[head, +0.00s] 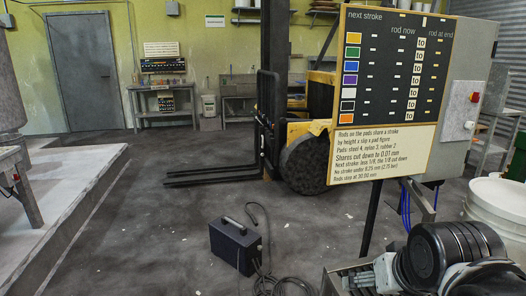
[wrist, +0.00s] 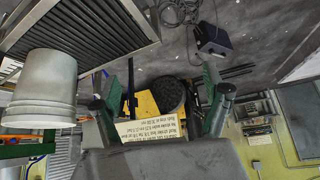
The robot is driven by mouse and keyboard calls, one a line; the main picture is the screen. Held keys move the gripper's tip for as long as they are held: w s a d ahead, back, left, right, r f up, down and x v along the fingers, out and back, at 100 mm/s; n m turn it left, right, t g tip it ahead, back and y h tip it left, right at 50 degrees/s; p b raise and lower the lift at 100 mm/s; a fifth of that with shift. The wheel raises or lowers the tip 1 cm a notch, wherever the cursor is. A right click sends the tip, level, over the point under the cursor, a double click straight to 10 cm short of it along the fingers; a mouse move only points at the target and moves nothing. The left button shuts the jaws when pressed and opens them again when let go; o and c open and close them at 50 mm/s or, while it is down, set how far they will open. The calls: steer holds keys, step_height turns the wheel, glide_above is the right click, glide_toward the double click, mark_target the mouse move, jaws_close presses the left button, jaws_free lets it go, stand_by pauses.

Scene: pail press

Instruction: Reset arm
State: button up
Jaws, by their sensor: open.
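My gripper (wrist: 168,82) shows in the wrist view. Its two dark fingers with green parts stand well apart and nothing is between them. Behind the gap are the yellow forklift body and its dark wheel (wrist: 168,94), some way off. In the head view my arm (head: 448,255), black and silver, is folded at the bottom right corner. My gripper cannot be made out there. The wrist picture is upside down, with the green wall and door at the bottom.
A sign board (head: 408,95) on a black post stands at the right of the head view. A white pail (head: 497,212) is beside my arm; a pail (wrist: 46,85) also shows in the wrist view. A dark box (head: 235,246) with cables lies on the floor. Open floor is at centre-left.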

steer(key=s+a+f+n, duration=0.1)
steer(key=s+a+f, duration=0.1)
steer(key=s, duration=0.2)
step_height(320, 180, up, 13)
steer(key=p, duration=1.2)
steer(key=shift+w+d+f+p, duration=0.15)
steer(key=shift+w+p, duration=0.2)
steer(key=shift+w, duration=0.05)
